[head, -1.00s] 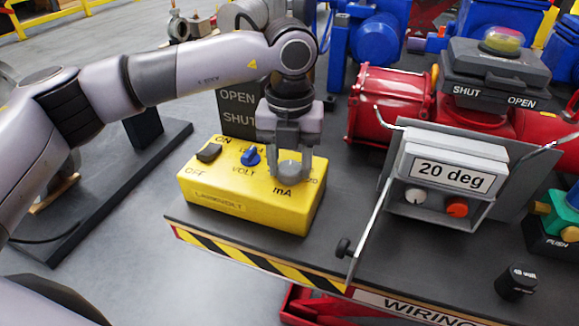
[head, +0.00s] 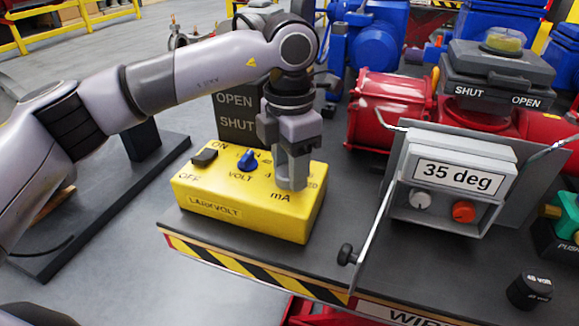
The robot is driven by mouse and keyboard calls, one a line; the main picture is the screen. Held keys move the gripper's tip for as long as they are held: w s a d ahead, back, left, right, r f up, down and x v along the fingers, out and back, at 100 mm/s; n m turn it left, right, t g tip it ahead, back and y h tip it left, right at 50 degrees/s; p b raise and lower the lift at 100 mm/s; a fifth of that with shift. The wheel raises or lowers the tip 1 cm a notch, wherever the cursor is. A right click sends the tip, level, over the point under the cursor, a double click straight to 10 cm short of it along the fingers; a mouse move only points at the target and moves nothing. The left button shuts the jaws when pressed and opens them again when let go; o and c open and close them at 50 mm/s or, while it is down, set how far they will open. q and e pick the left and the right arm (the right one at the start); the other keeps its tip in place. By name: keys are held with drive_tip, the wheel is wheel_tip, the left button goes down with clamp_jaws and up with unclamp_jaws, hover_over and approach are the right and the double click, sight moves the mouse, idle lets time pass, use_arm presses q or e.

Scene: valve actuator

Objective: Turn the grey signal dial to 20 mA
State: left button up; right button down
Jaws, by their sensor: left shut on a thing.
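The yellow signal box (head: 262,222) stands on the dark bench, with "mA" printed near its right front corner. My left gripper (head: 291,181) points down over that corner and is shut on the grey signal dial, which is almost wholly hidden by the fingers. The dial's pointer and most of its scale marks cannot be read. The display (head: 459,179) on the grey box to the right reads "35 deg". The yellow-topped position indicator (head: 500,40) stands above the "SHUT" and "OPEN" label. My right gripper is out of view.
On the yellow box are a blue volt knob (head: 248,160) and a black on/off switch (head: 204,157). The grey display box (head: 437,213) with its metal side rod stands close at right. A black "OPEN/SHUT" sign (head: 237,112) is behind the gripper. A black knob-shaped piece (head: 530,290) lies at front right.

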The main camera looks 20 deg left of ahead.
use_arm(q)
drive_tip(key=m, duration=0.5)
drive_tip(key=shift+m+b, duration=0.35)
drive_tip(key=shift+m, duration=0.05)
drive_tip(key=shift+r+m, duration=0.1)
drive_tip(key=shift+m, duration=0.8)
drive_tip(key=o, duration=1.1)
drive_tip(key=shift+s, duration=0.1)
drive_tip(key=shift+c, duration=0.2)
wheel_tip(320, 180, up, 7)
drive_tip(key=shift+r, duration=0.1)
